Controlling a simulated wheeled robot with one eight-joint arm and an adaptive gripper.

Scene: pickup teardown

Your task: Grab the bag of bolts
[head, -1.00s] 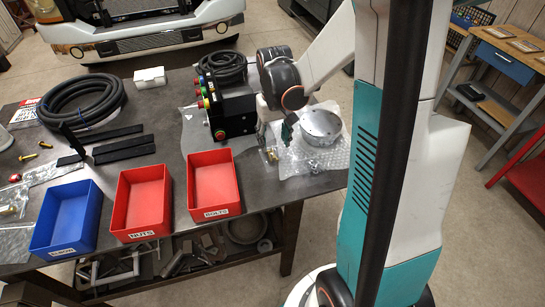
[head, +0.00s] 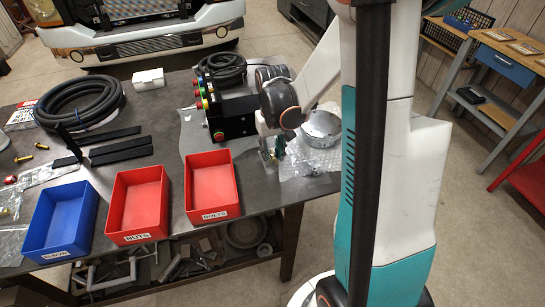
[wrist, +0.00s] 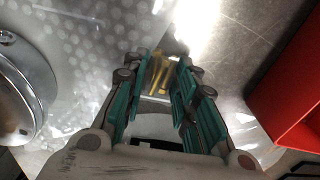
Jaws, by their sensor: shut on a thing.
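The small clear bag of bolts (wrist: 160,72) shows brass-coloured pieces between my fingertips in the wrist view. My gripper (wrist: 161,80) has its teal fingers closed on it from both sides. In the head view my gripper (head: 273,151) points down at the table's right part, beside the bubble wrap. The bag is mostly hidden by the fingers there. I cannot tell whether the bag still touches the table.
A round metal part (head: 322,128) lies on bubble wrap (head: 305,165) just right of my gripper. A black box with coloured buttons (head: 236,118) stands behind it. Red BOLTS bin (head: 214,214), red NUTS bin (head: 137,238) and a blue bin (head: 58,252) line the front edge.

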